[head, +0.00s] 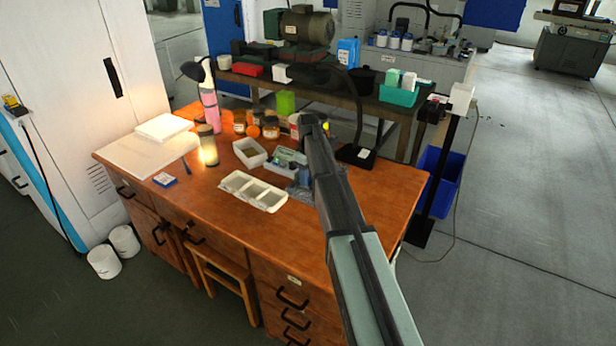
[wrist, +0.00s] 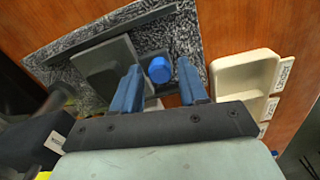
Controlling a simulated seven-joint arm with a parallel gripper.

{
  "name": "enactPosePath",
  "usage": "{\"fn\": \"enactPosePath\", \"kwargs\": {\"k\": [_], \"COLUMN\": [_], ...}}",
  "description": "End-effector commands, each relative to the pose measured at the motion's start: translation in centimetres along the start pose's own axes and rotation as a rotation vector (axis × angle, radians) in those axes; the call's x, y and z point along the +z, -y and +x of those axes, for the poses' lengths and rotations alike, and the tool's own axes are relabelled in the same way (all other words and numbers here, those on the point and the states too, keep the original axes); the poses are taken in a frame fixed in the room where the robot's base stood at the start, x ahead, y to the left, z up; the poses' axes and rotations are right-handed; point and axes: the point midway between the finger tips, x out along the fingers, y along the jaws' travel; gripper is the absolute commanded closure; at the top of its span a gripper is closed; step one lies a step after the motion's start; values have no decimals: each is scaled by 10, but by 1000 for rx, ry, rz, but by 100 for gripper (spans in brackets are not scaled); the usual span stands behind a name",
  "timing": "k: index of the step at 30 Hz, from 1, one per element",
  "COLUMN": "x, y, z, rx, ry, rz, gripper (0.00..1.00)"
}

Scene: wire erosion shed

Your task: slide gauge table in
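In the wrist view a dark grey slab (wrist: 108,70), which looks like the gauge table, lies on a speckled granite-like plate (wrist: 65,75). A round blue knob (wrist: 159,70) sits just right of the slab. My gripper (wrist: 159,78) is open, with one blue finger on either side of the knob in this view. I cannot tell whether the fingers reach down to the knob's level, and no contact shows. A long dark bar (wrist: 125,28) lies along the plate's far edge. In the head view my gripper (head: 303,180) is over the plate area, and my arm hides much of it.
A cream compartment tray (head: 253,192) with labels stands close by; it also shows in the wrist view (wrist: 245,72). A smaller white tray (head: 250,152), orange-brown jars (head: 270,128) and a glowing lamp (head: 208,150) stand behind.

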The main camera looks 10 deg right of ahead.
Motion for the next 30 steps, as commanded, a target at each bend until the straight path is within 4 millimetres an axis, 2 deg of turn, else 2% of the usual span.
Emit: {"fn": "enactPosePath", "kwargs": {"k": [3,10,14,17,30], "x": [0,0,0,0,-1], "y": [0,0,0,0,-1], "z": [0,-1,-9,-21,-102], "rx": [0,0,0,0,1], "ry": [0,0,0,-1,-1], "rz": [0,0,0,0,0], "gripper": [48,48,48,48,48]}}
